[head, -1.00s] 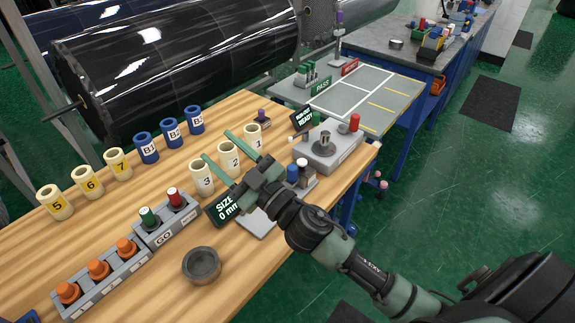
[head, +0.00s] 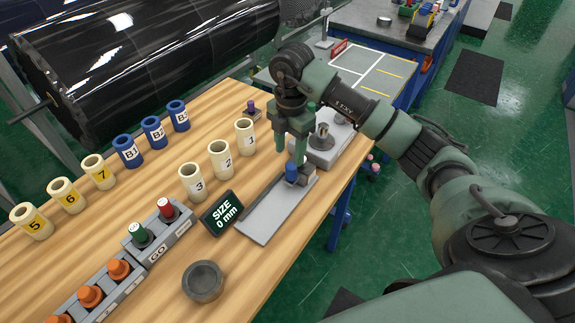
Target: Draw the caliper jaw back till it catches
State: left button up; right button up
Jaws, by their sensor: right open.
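The caliper is a flat grey plate (head: 262,222) near the table's front edge, beside a dark display (head: 222,213) that reads SIZE 0 mm. Its jaw carries a blue knob (head: 291,174) at the plate's far end. My right gripper (head: 291,160) points down with its green fingers at the knob, open. The knob shows just below and between the fingertips; I cannot tell whether they touch it. The gripper hides part of the jaw and the area behind it. My left gripper is not in view.
A grey device with a metal post (head: 322,138) stands just behind and right of the gripper. Cream sleeves (head: 220,160) and blue sleeves (head: 153,131) stand to the left. A GO button box (head: 157,234) and a dark round cup (head: 203,281) are nearer.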

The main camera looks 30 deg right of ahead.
aim_at(291, 166)
jog(key=shift+s+d+f, duration=0.1)
jog(key=shift+d+f, duration=0.05)
jog(key=shift+d, duration=0.1)
notch_tip(291, 166, down, 7)
jog(key=shift+a+f+p, duration=0.1)
jog(key=shift+f+p, duration=0.05)
jog(key=shift+p, duration=0.85)
grip_shut()
dwell(0.6)
